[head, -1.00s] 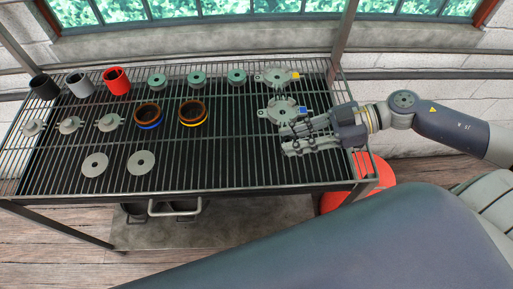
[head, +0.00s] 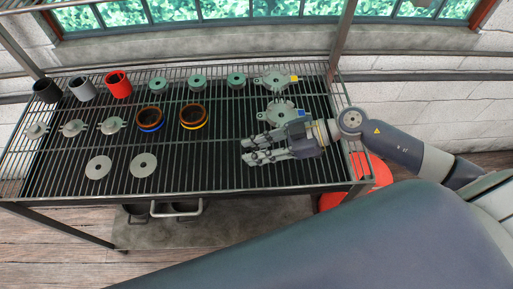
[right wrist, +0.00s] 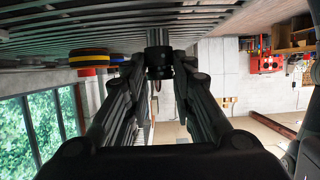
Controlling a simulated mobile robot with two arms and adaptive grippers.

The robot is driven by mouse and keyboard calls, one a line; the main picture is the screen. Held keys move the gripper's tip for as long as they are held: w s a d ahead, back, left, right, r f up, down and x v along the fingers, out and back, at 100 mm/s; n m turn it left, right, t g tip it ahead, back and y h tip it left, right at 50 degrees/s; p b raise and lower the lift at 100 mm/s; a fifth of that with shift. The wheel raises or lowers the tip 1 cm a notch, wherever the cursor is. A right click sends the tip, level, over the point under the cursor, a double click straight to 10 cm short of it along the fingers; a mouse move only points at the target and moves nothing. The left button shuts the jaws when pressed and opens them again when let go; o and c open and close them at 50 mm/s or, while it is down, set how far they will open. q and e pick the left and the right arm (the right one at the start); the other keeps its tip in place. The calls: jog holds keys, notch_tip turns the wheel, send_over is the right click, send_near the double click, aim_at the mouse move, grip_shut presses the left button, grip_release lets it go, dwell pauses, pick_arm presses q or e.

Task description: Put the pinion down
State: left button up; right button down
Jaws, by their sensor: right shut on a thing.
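My right gripper (head: 254,150) reaches in from the right, low over the front right part of the wire rack (head: 214,180). In the right wrist view, which is upside down, its fingers (right wrist: 158,75) are shut on a small dark cylindrical part, the pinion (right wrist: 158,60). The pinion's end is close to the rack bars; I cannot tell whether it touches them. In the head view the fingers hide the pinion. My left gripper is not in view.
Two grey housings (head: 279,111) lie just behind my right gripper. Two copper-coloured rings (head: 193,115) and two flat grey discs (head: 143,165) lie to its left. Green round parts (head: 196,81) and cups (head: 118,84) stand along the back. Bare rack lies between the discs and the gripper.

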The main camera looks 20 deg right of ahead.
jog(key=shift+f, duration=0.15)
jog(key=shift+f, duration=0.2)
jog(key=c, duration=1.3)
grip_release()
jog(key=shift+c, duration=0.2)
jog(key=shift+r, duration=0.1)
jog(key=b+v, duration=0.2)
jog(key=v, duration=0.8)
jog(key=shift+s+d, duration=0.1)
jog(key=shift+s, duration=0.1)
jog(key=shift+v, duration=0.9)
jog(key=shift+w+r, duration=0.1)
